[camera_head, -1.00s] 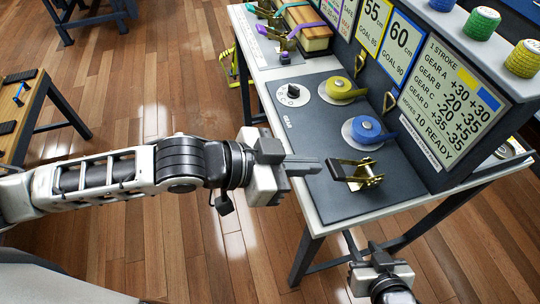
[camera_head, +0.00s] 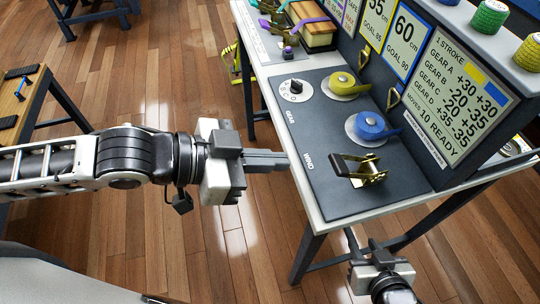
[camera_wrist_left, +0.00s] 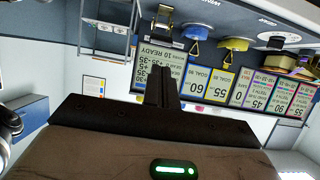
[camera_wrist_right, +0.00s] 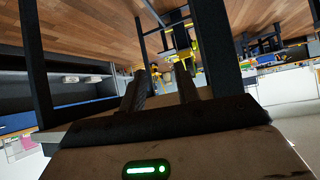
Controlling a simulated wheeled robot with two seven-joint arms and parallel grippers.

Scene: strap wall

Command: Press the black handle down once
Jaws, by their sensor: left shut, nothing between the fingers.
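The black handle (camera_head: 338,165) belongs to a brass-coloured ratchet (camera_head: 370,172) at the near end of the dark panel. The handle sits tilted up at the ratchet's left side. The ratchet also shows upside down at the top of the left wrist view (camera_wrist_left: 163,17). My left gripper (camera_head: 287,160) is shut and empty. Its fingertips point right, at the panel's left edge, left of the handle and apart from it. My right gripper (camera_head: 364,248) is low, in front of the table; its fingers stand apart in the right wrist view (camera_wrist_right: 160,92).
A blue strap roll (camera_head: 369,126), a yellow strap roll (camera_head: 342,83) and a black dial (camera_head: 296,88) are on the panel behind the ratchet. An upright sign board (camera_head: 455,95) stands along the right side.

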